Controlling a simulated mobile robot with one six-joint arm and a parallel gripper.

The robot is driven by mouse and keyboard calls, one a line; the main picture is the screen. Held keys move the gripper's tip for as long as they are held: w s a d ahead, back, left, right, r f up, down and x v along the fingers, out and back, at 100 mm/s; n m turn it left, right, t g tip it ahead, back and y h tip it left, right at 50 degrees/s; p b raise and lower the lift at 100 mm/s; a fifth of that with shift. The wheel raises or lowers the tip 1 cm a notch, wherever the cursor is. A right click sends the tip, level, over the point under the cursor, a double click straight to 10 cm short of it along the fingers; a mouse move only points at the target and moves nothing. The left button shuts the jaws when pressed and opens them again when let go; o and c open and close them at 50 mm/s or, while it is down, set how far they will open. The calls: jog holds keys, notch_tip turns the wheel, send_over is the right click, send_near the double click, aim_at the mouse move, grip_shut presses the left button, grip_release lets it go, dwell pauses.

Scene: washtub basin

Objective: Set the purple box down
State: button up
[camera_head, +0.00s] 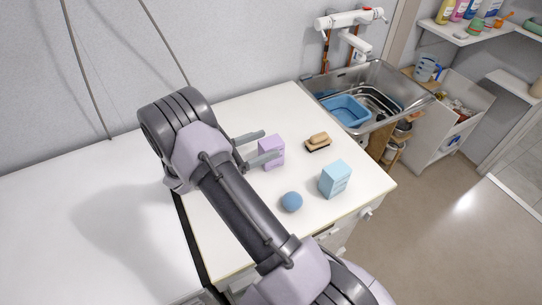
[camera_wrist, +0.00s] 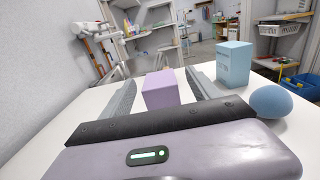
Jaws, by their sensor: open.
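The purple box (camera_head: 273,150) stands upright on the white counter in the head view. In the wrist view the purple box (camera_wrist: 161,90) is between the two grey fingers, with a visible gap on each side. My gripper (camera_head: 263,147) is open, with its fingers low over the counter, reaching to the box; it also shows in the wrist view (camera_wrist: 158,88). One finger hides part of the box's left side in the head view.
A blue box (camera_head: 335,179), a blue ball (camera_head: 291,201) and a wooden brush (camera_head: 318,142) are on the counter right of the purple box. A metal sink (camera_head: 392,86) holding a blue basin (camera_head: 346,111) adjoins the counter's far right. Counter near the wall is clear.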

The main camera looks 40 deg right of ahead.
aim_at(281, 139)
jog(key=x, duration=0.3)
jog(key=shift+f, duration=0.15)
grip_shut()
